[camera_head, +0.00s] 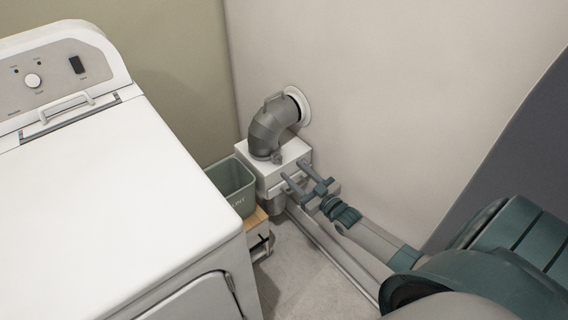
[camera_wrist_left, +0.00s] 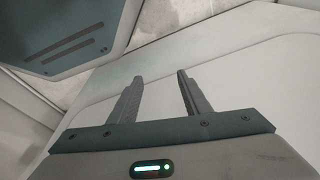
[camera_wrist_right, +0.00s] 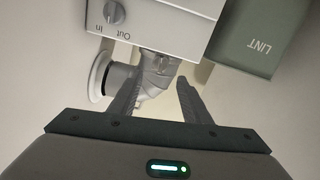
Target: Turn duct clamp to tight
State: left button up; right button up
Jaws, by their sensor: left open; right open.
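A grey elbow duct (camera_head: 268,128) joins the round white wall flange (camera_head: 298,106) to the top of a white box (camera_head: 270,174). A small grey clamp knob (camera_head: 278,157) shows at the duct's lower end. My right gripper (camera_head: 298,178) is open at the box's right front, its fingers pointing toward it. In the right wrist view, the grey duct (camera_wrist_right: 158,66) lies beyond and between the open fingers (camera_wrist_right: 158,76); nothing is held. Whether the fingers touch anything is unclear. My left gripper (camera_wrist_left: 160,76) is open and empty, seen only in its wrist view.
A green LINT bin (camera_head: 232,184) stands beside the box, near the white dryer (camera_head: 120,190) on the left. In the right wrist view, the box carries a dial (camera_wrist_right: 114,12) marked In and Out. The wall (camera_head: 400,90) bounds the right side.

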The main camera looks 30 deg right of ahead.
aim_at(281, 160)
jog(key=w, duration=0.4)
jog(key=shift+a, duration=0.15)
pick_arm(q)
jog(key=shift+r, duration=0.75)
pick_arm(e)
jog(key=shift+w+a, duration=0.1)
jog(key=shift+w, duration=0.95)
jog(key=c, duration=1)
jog(key=shift+c, duration=0.2)
